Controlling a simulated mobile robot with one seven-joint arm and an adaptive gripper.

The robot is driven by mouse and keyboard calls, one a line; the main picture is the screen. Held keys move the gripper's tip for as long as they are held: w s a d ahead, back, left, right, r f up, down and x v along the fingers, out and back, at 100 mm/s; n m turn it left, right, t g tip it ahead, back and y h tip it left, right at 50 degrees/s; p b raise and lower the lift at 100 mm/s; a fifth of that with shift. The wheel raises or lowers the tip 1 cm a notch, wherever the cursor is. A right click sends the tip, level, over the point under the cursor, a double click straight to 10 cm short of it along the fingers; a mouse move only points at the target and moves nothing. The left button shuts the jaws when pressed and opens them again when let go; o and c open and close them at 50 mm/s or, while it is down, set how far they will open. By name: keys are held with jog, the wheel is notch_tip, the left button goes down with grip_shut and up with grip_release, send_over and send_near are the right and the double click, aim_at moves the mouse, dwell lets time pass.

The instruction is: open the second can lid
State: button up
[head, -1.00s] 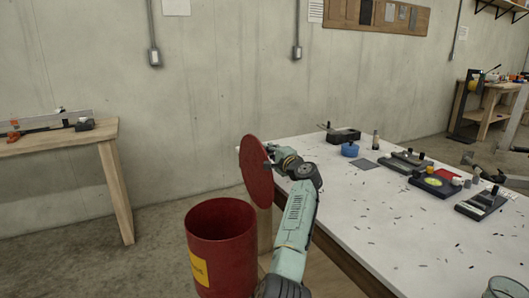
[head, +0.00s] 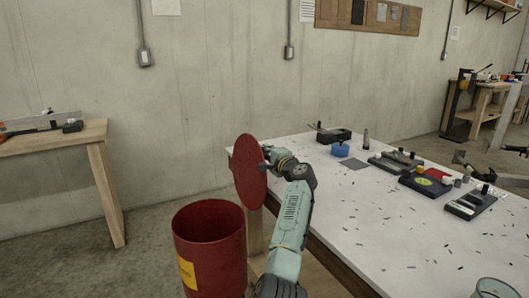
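A red can (head: 209,250) with a yellow label stands on the floor at the lower middle, left of the table. Its top is open and its dark red inside shows. A round red lid (head: 249,171) stands nearly upright above and to the right of the can's rim, apart from it. My gripper (head: 267,158) is at the right side of the lid, near its upper edge. The fingers are small and partly hidden by the lid and wrist, so I cannot tell if they are closed on it.
A white-topped table (head: 380,215) fills the right, with a blue round container (head: 340,150), a black tray (head: 424,183), several small tools and scattered dark bits. A wooden bench (head: 60,140) stands at the left. Concrete floor is clear between bench and can.

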jog(key=shift+o, duration=1.4)
jog(key=shift+r, duration=0.3)
jog(key=shift+f, duration=0.2)
jog(key=shift+s+d, duration=0.1)
jog(key=shift+s, duration=0.05)
jog(key=v, duration=1.1)
jog(key=shift+s+d, duration=0.2)
jog(key=shift+s, duration=0.1)
jog(key=shift+r, duration=0.1)
